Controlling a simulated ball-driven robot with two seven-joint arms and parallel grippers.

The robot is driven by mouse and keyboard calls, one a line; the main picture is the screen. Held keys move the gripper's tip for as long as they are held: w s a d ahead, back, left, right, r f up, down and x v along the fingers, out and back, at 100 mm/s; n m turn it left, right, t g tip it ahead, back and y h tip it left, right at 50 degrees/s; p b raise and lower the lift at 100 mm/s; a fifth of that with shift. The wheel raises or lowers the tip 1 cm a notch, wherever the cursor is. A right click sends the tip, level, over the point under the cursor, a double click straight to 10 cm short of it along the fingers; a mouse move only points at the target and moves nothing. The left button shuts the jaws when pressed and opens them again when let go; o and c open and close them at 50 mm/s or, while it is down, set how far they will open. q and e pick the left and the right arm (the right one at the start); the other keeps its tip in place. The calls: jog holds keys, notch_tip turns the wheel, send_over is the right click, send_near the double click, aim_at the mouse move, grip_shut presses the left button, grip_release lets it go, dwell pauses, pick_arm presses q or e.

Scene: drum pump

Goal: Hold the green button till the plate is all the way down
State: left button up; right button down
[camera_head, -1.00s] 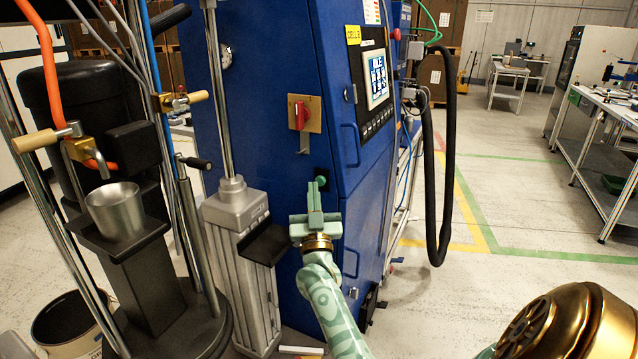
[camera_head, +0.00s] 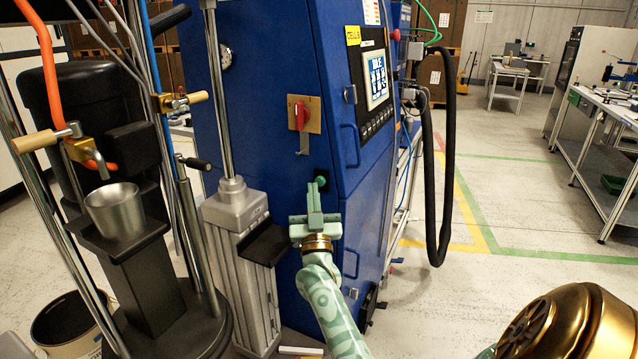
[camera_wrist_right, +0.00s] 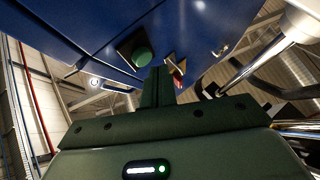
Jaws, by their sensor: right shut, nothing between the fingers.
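My right gripper (camera_head: 317,185) is shut with nothing between its fingers, and its tips point up at the blue cabinet's front. The green button (camera_wrist_right: 142,57) shows in the right wrist view on a dark square mount, just beyond and left of the fingertips (camera_wrist_right: 157,72). In the head view the dark mount (camera_head: 323,177) is partly hidden behind the fingertips. I cannot tell whether they touch the button. A black round plate (camera_head: 205,335) sits at the foot of the black post; I cannot tell if it is the task's plate. My left gripper is not in view.
The blue cabinet (camera_head: 275,60) carries a red rotary switch (camera_head: 299,114) above the button and a screen (camera_head: 377,78). A grey column (camera_head: 222,225) with a small black shelf (camera_head: 265,243) stands left of my gripper. A metal cup (camera_head: 115,212) stands farther left.

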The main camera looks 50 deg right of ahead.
dwell(0.8)
jog(key=shift+w+d, duration=0.1)
jog(key=shift+d, duration=0.3)
